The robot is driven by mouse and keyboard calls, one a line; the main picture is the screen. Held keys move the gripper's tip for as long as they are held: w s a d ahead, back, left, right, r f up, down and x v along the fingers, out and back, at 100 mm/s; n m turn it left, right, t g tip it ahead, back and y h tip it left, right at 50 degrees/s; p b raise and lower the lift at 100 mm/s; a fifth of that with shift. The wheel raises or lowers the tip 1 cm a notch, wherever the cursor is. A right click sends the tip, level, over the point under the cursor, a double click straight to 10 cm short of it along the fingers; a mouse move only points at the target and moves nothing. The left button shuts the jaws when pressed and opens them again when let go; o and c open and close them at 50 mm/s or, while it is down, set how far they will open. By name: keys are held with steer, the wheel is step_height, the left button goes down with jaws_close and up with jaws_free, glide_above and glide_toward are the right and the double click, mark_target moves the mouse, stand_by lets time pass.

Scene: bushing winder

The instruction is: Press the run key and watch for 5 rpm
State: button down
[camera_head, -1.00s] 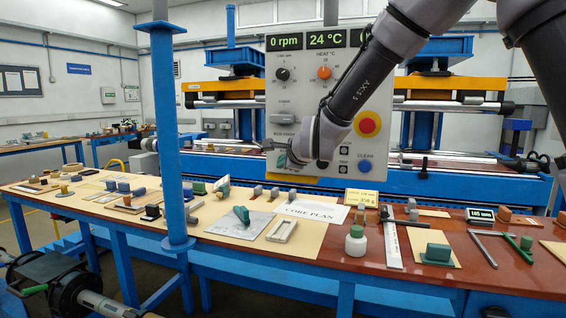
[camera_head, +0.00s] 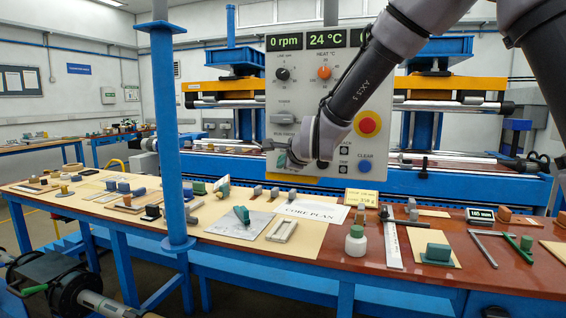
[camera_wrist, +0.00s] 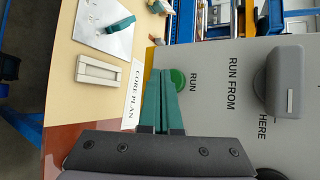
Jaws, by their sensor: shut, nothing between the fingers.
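The round green run key (camera_wrist: 178,79), marked RUN, sits on the grey control panel (camera_head: 300,110). In the wrist view my gripper's teal fingers (camera_wrist: 161,74) are shut and empty, with their tips right beside the key and overlapping its edge. I cannot tell whether they touch it. In the head view my gripper (camera_head: 268,146) is at the panel's lower left, and a bit of green (camera_head: 281,160) shows just below it. The rpm display (camera_head: 284,43) at the panel's top left reads 0 rpm.
A grey selector knob (camera_wrist: 287,82) marked RUN FROM HERE is near the run key. The bench (camera_head: 320,252) below carries many small parts. A blue post (camera_head: 172,130) stands to the left.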

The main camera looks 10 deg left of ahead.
steer(key=shift+w, duration=0.1)
steer(key=shift+w, duration=0.35)
